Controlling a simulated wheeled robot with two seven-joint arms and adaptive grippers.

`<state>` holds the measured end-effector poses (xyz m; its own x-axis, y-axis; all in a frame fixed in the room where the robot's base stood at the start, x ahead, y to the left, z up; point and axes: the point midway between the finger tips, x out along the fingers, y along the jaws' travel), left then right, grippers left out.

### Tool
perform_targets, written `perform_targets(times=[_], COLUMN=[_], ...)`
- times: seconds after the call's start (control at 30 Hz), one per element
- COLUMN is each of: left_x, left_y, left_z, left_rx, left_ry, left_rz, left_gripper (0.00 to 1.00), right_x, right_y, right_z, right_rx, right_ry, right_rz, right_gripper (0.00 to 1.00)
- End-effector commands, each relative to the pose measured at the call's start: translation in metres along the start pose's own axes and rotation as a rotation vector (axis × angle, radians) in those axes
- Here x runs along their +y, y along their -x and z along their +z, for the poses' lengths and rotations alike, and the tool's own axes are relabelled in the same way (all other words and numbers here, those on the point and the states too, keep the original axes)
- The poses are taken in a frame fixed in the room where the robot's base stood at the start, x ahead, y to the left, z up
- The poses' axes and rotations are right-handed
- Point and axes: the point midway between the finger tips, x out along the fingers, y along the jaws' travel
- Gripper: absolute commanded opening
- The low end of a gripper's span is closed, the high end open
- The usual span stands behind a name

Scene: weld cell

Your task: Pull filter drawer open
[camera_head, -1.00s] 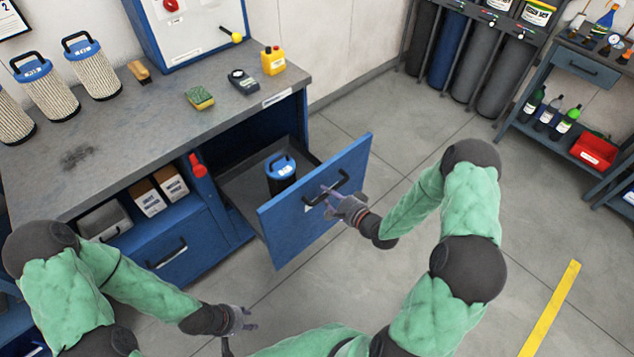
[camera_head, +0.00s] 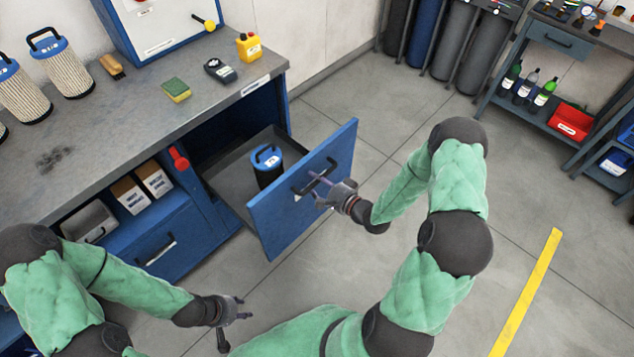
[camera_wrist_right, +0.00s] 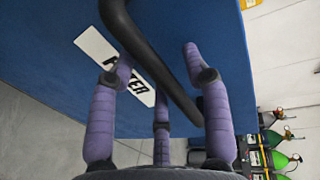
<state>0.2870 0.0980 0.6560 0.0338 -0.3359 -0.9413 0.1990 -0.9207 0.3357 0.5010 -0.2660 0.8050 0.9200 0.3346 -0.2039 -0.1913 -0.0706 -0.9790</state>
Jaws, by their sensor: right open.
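The filter drawer (camera_head: 305,200) is pulled out of the blue bench, with its grey tray (camera_head: 232,180) showing. A dark filter with a blue top (camera_head: 266,160) stands upright inside it. My right gripper (camera_head: 322,183) is open at the black drawer handle (camera_head: 314,176). In the right wrist view its purple fingers (camera_wrist_right: 160,85) are spread on both sides of the handle (camera_wrist_right: 150,55), in front of a partly hidden white label (camera_wrist_right: 90,47). I cannot tell whether they touch the handle. My left gripper (camera_head: 236,322) hangs empty above the floor, with its fingers apart.
The workbench (camera_head: 110,120) holds pleated filters (camera_head: 62,67), a sponge (camera_head: 176,90), a meter (camera_head: 219,70) and a yellow container (camera_head: 249,46). A red handle (camera_head: 179,158) sticks out at the bench front.

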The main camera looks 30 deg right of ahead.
Motion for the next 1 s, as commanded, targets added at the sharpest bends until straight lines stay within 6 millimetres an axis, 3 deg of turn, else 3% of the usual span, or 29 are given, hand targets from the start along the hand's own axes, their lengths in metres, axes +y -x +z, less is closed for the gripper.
perform_targets(times=[0.23, 0.7, 1.0], left_x=[0.000, 0.000, 0.000], left_y=[0.000, 0.000, 0.000], left_z=[0.000, 0.000, 0.000], left_rx=[0.000, 0.000, 0.000], left_ry=[0.000, 0.000, 0.000], left_rz=[0.000, 0.000, 0.000], left_gripper=[0.40, 0.40, 0.40], right_x=[0.000, 0.000, 0.000], right_y=[0.013, 0.097, 0.119], right_z=[-0.001, -0.001, 0.000], right_rx=[0.003, 0.005, 0.001], right_ry=[0.001, -0.001, -0.001], right_rz=[0.000, 0.001, 0.001], right_gripper=[0.49, 0.49, 0.49])
